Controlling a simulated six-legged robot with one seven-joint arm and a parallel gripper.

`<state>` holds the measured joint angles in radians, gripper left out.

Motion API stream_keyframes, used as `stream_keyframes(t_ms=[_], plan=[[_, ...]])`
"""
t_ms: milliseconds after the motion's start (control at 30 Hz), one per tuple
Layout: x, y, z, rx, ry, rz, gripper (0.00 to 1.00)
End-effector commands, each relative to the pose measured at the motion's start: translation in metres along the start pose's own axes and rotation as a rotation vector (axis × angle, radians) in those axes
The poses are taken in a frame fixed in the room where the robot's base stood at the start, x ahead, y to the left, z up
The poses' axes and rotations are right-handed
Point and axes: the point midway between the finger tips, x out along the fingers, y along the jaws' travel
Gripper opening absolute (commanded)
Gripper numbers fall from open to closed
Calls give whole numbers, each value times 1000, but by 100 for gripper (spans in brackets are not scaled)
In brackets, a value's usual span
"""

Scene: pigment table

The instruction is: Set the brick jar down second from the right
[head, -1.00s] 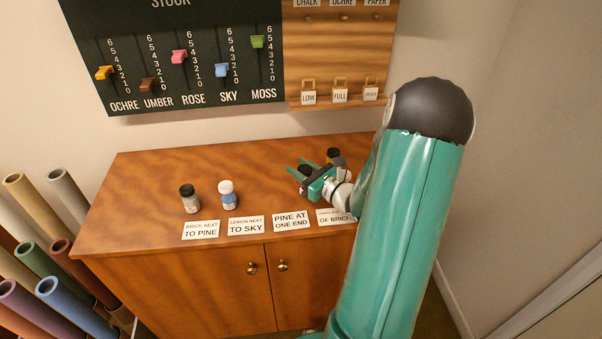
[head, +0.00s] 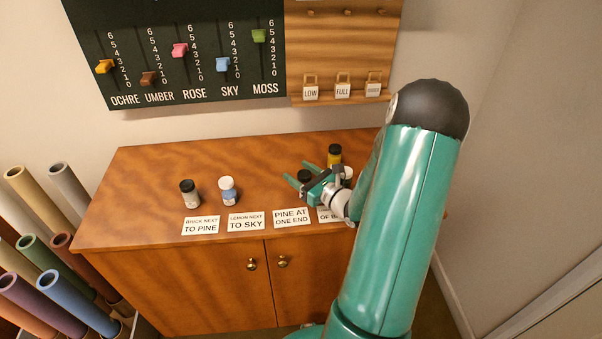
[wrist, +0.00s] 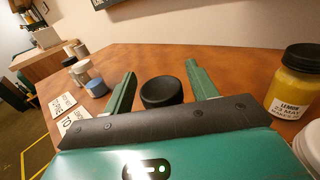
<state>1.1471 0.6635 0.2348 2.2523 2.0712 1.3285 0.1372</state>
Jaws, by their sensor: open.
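A black-lidded jar (head: 305,176) stands between the spread fingers of my gripper (head: 299,173). In the wrist view its lid (wrist: 162,92) shows between the open fingertips (wrist: 160,70), with a gap on each side; its body and label are hidden, so I cannot confirm it is the brick jar. The yellow lemon jar (head: 334,155) with a black lid stands behind and to the right; it also shows in the wrist view (wrist: 294,83). A white-lidded jar (head: 347,174) is mostly hidden behind my gripper. On the left stand another black-lidded jar (head: 189,194) and a white-lidded blue jar (head: 228,191).
Cards lie along the front edge, including "brick next to pine" (head: 201,225), "lemon next to sky" (head: 246,222) and "pine at one end" (head: 292,217). The wooden cabinet top (head: 150,165) is clear between the blue jar and my gripper. Slider board (head: 180,60) hangs behind.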

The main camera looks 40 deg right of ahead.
Motion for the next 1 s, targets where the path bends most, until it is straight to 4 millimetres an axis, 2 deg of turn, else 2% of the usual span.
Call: stream_keyframes(t_ms=[100,233,500,700,833,1000], plan=[[-1,-1,2,-1,1,-1,58],[-17,-2,2,-1,2,-3,58],[-76,-2,2,0,1,-5,58],[-109,-2,2,0,1,-3,58],[-118,-1,2,0,0,-1,58],[-119,1,3,-4,2,8,58]])
